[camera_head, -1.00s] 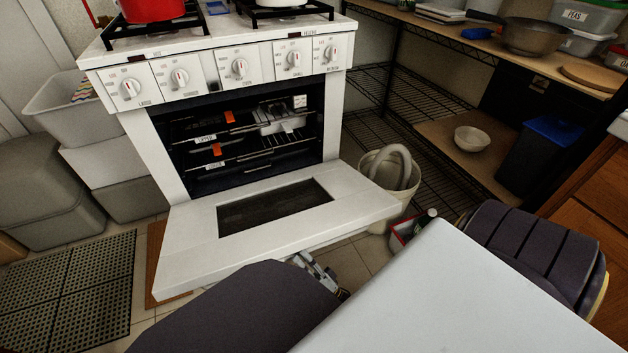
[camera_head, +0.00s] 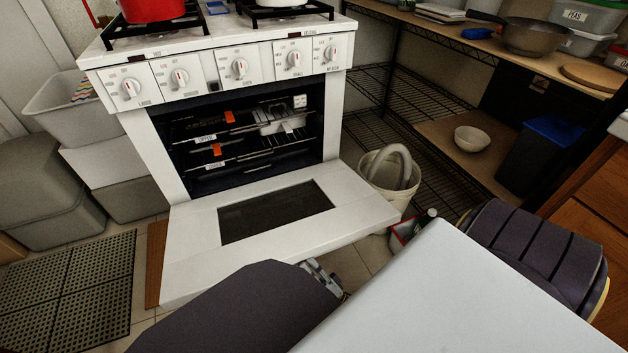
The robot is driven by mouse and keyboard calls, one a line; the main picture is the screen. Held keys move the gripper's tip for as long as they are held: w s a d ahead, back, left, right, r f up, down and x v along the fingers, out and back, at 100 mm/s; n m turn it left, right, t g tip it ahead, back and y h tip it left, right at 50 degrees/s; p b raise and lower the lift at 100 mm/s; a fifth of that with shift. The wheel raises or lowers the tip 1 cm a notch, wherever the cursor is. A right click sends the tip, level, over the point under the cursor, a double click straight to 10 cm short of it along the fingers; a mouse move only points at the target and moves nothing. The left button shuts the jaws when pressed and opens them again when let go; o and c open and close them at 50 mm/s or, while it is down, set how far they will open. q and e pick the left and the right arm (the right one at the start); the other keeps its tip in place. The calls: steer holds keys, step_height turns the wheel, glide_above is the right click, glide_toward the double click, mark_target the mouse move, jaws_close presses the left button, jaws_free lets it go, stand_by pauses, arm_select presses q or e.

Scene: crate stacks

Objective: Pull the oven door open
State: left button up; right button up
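The white oven door (camera_head: 290,240) hangs wide open, folded down in front of the oven (camera_head: 170,155), with its dark window facing up. The oven cavity is open to view, with racks inside.
Grey bins (camera_head: 118,192) stand at the left. A black mat (camera_head: 75,285) lies on the floor. A wire shelf (camera_head: 375,118) is behind the bucket.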

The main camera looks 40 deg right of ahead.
steer(key=shift+s+d+f, duration=0.25)
steer(key=shift+s+f, duration=0.05)
steer(key=shift+f, duration=0.4)
steer(key=shift+s+d+f, duration=0.25)
steer(key=shift+f, duration=0.5)
steer(key=shift+s+d+f, duration=0.25)
steer(key=shift+s+f, duration=0.05)
steer(key=shift+f, duration=0.4)
